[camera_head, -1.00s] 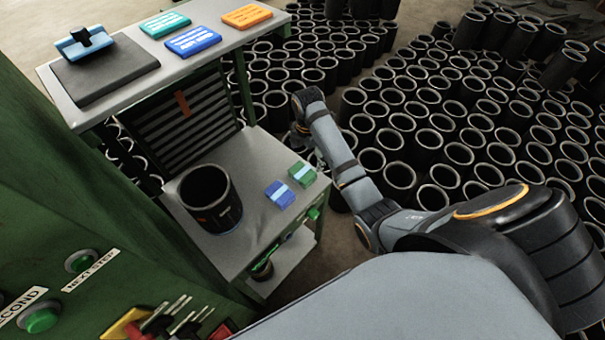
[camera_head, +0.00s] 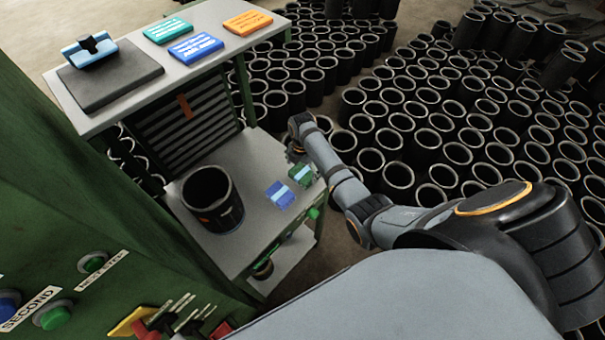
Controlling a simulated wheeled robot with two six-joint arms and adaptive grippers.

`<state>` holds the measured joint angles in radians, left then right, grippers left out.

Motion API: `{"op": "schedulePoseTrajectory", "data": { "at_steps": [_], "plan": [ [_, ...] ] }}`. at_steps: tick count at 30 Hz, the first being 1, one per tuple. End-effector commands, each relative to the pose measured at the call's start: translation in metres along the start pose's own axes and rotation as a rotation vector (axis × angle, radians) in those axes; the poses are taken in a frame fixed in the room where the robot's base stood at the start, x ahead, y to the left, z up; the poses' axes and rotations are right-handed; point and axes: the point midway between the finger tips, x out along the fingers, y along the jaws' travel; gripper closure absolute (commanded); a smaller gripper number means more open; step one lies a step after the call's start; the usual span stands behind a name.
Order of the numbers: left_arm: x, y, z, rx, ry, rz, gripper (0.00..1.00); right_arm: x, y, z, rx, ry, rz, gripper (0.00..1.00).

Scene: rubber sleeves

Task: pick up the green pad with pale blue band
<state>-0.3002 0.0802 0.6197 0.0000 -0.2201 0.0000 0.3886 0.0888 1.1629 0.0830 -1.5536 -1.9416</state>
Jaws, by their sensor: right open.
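The green pad with the pale blue band (camera_head: 302,175) lies near the right edge of the lower grey shelf. My right arm reaches in from the right, and its gripper (camera_head: 294,154) is just behind the pad, close to it. The fingers are small and dark here; the gripper is open, and I cannot tell whether it touches the pad. My left gripper is not in view.
A blue pad with a pale band (camera_head: 280,195) lies just left of the green one. A black sleeve (camera_head: 212,200) stands on the same shelf (camera_head: 255,155). The upper shelf (camera_head: 205,72) holds coloured cards and a dark block. Many black sleeves (camera_head: 400,140) stand behind.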

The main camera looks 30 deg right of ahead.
Motion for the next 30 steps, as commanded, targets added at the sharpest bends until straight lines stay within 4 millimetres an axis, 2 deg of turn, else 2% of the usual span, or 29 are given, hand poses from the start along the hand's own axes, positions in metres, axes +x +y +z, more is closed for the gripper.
{"op": "schedulePoseTrajectory", "data": {
  "at_steps": [3,10,20,30],
  "plan": [
    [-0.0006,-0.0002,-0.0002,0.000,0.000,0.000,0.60,0.0111,-0.0005,0.0002,0.000,0.000,-0.001,0.00],
    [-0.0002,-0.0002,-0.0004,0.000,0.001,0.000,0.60,0.0127,-0.0004,0.0004,0.000,-0.001,0.000,0.01],
    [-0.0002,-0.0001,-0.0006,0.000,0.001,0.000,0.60,0.0125,-0.0005,0.0005,0.000,-0.001,0.000,0.46],
    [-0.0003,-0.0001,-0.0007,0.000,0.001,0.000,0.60,0.0066,0.0002,0.0010,0.000,-0.002,0.002,0.47]
  ]
}}
